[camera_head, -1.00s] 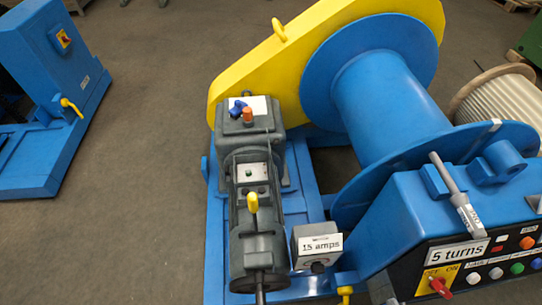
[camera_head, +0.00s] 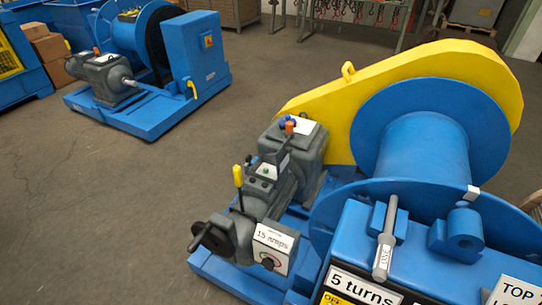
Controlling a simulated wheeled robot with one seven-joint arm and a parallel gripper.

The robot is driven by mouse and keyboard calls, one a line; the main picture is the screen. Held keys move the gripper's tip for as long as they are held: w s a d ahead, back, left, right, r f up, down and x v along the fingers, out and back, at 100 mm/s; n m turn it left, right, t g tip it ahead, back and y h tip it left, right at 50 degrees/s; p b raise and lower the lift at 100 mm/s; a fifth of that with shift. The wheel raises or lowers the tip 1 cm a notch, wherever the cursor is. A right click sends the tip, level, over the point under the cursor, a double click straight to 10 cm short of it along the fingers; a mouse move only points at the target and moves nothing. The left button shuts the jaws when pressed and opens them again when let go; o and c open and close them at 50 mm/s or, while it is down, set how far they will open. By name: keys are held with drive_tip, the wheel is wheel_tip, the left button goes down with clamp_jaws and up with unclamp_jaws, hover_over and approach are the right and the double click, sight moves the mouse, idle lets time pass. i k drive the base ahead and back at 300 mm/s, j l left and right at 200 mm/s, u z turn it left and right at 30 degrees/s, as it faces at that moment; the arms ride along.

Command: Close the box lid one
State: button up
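No part marked as a box lid can be made out, and I cannot tell which part the task means. The near machine has a yellow cover (camera_head: 430,75) along its back, in place behind a blue drum (camera_head: 425,150). A grey motor and gearbox unit (camera_head: 265,190) stands on its blue base, with a small box labelled "15 amps" (camera_head: 275,248) at its front. A blue control box labelled "5 turns" (camera_head: 425,265) is at the lower right, cut off by the picture edge. My gripper is not in view.
A second blue machine (camera_head: 150,70) stands at the upper left, with cardboard boxes (camera_head: 48,45) beside it. A rack with hanging chains (camera_head: 365,15) is at the back. The grey floor (camera_head: 110,200) on the left is clear.

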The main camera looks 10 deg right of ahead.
sight(283, 157)
drive_tip(key=k+l, duration=0.1)
drive_tip(key=l, duration=0.2)
drive_tip(key=k+l+u, duration=0.1)
drive_tip(key=l, duration=0.2)
drive_tip(key=i+j+z, duration=0.15)
drive_tip(key=j, duration=0.25)
drive_tip(key=i+j+z, duration=0.2)
drive_tip(key=j, duration=0.25)
drive_tip(key=i+j+z, duration=0.15)
drive_tip(key=j, duration=0.35)
drive_tip(key=i+j+z, duration=0.2)
drive_tip(key=j, duration=0.25)
drive_tip(key=j+z, duration=0.15)
drive_tip(key=j, duration=0.35)
